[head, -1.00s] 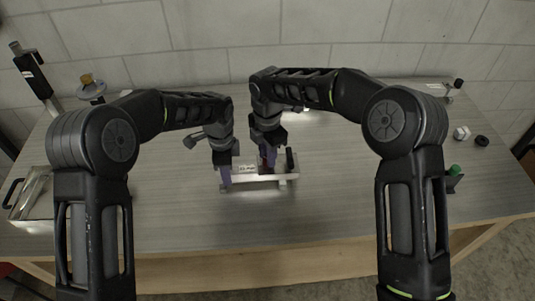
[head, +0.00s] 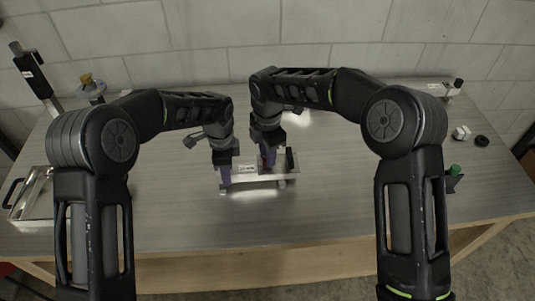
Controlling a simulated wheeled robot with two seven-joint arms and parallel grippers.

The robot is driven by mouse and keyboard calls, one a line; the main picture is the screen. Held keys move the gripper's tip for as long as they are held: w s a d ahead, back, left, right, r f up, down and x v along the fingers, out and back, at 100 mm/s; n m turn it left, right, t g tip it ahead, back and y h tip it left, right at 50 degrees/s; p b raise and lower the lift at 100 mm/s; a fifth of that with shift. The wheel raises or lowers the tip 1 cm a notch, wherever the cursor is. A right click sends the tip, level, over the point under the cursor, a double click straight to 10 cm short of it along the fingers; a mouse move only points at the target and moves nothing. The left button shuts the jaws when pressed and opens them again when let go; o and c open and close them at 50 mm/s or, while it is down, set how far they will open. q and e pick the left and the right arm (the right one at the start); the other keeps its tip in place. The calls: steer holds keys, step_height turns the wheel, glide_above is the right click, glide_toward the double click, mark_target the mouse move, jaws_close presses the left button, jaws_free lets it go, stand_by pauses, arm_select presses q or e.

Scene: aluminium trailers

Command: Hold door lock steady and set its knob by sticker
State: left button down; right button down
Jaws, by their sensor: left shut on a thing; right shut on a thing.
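The door lock (head: 258,180) is a light metal bar-shaped body near the middle of the table, with a pale label (head: 246,168) on it and a black upright part (head: 291,160) at its right end. My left gripper (head: 225,182) points down and is shut on the left end of the lock. My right gripper (head: 267,162) points down and is shut on the knob, between the label and the black part. The knob is mostly hidden by the fingers, and its sticker cannot be made out. The label's writing is too small to read.
A tray (head: 18,212) stands at the left edge. A black-handled tool (head: 32,72) and a brass-topped item (head: 90,86) stand at the back left. A green-topped item (head: 455,170), a white nut-like piece (head: 461,132) and a black ring (head: 482,141) are at the right. The front table is clear.

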steer(key=m, duration=0.3)
steer(key=shift+m, duration=0.4)
steer(key=m, duration=0.4)
steer(key=shift+m, duration=0.3)
arm_select(q)
steer(key=shift+d, duration=0.1)
arm_select(e)
steer(key=m, duration=0.4)
steer(key=shift+m, duration=2.2)
steer(key=c, duration=1.2)
jaws_free()
steer(key=shift+s, duration=0.1)
